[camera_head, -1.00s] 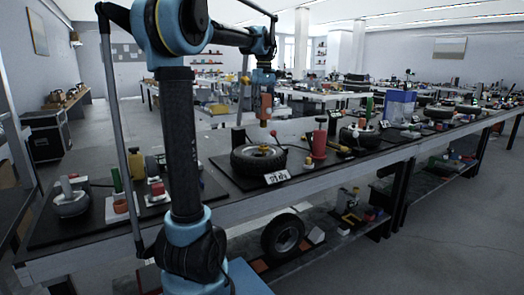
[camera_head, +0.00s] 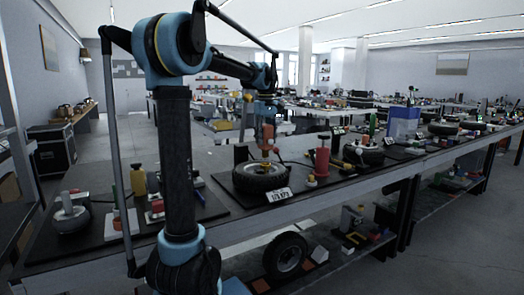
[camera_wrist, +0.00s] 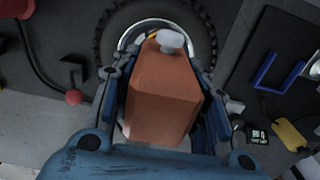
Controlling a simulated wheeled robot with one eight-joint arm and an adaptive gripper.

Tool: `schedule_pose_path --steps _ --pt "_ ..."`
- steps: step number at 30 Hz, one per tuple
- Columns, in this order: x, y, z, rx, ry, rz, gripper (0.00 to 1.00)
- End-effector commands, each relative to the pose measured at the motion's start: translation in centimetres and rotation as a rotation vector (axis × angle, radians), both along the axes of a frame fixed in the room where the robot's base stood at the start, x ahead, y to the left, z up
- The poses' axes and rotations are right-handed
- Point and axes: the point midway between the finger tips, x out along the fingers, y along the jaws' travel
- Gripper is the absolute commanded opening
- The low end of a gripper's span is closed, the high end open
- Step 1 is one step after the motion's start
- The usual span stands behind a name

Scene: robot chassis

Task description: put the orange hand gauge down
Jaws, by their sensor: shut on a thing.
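The orange hand gauge (camera_head: 267,139) is upright in my gripper (camera_head: 266,122), over the black tyre (camera_head: 262,181) on the dark mat. In the wrist view, the gauge's orange body (camera_wrist: 158,100) sits between the two blue-black fingers of my gripper (camera_wrist: 163,105), which press on its sides. Its pale tip (camera_wrist: 170,38) points to the far side, over the tyre's metal rim (camera_wrist: 128,38). The tyre's black tread (camera_wrist: 103,32) curves around behind it. The gauge's body hides the middle of the wheel. I cannot tell if its lower end touches the wheel.
A white label card (camera_head: 280,196) stands in front of the tyre. A red cylinder (camera_head: 322,160) stands to its right. A red ball (camera_wrist: 73,97) and a yellow tag (camera_wrist: 288,135) lie beside it. Bare mat shows around these.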

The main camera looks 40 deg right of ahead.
Motion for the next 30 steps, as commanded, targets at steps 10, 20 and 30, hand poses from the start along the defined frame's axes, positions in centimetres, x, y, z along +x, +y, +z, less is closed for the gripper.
schedule_pose_path --steps 10,20,30 --pt "0.0 0.0 -3.6 0.000 0.000 0.001 0.06" --pt "0.1 0.1 -4.3 0.000 0.000 0.002 0.06" --pt "0.2 0.2 -4.5 0.000 0.000 0.004 0.61"
